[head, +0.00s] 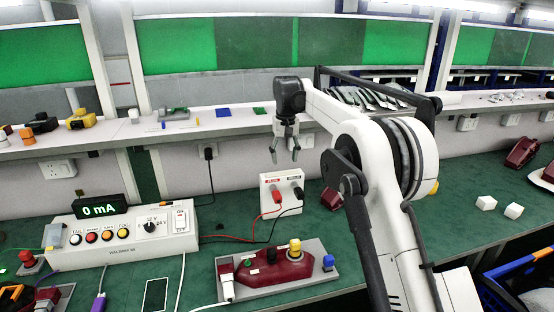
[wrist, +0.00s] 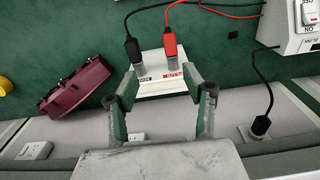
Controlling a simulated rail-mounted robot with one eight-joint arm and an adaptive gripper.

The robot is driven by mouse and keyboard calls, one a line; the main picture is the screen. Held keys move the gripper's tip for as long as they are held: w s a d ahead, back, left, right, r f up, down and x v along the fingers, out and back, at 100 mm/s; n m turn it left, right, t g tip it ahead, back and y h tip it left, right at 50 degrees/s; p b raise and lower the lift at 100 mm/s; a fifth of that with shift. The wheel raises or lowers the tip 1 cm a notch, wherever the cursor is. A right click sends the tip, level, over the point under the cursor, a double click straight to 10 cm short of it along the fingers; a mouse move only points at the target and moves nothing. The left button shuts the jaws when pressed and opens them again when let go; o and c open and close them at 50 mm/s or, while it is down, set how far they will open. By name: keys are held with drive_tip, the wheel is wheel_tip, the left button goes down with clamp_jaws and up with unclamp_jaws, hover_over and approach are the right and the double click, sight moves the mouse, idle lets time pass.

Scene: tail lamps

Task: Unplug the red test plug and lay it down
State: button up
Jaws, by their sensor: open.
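The red test plug (head: 276,194) sits in the left socket of a small white box (head: 268,178) on the green bench, with a red lead running from it. It also shows in the wrist view (wrist: 170,42), upright beside the black plug (wrist: 131,47). The black plug (head: 297,191) sits in the box's right socket. My gripper (head: 284,158) is open and empty, above and behind the box. In the wrist view my gripper's fingers (wrist: 160,80) frame the near edge of the box, apart from both plugs.
A control box (head: 130,235) with a 0 mA display stands left. A dark red lamp on a grey fixture (head: 280,268) lies in front. Another dark red lamp (wrist: 75,87) lies beside the white box. Green bench (head: 215,222) shows bare around the red and black leads.

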sight(277, 193)
drive_tip(key=shift+g, duration=0.3)
drive_tip(key=a+f, duration=0.1)
drive_tip(key=f, duration=0.4)
drive_tip(key=w+a+f+p, duration=0.1)
drive_tip(key=f, duration=1.1)
drive_tip(key=shift+w+a+f, duration=0.25)
drive_tip(key=shift+w+a, duration=0.15)
clamp_jaws()
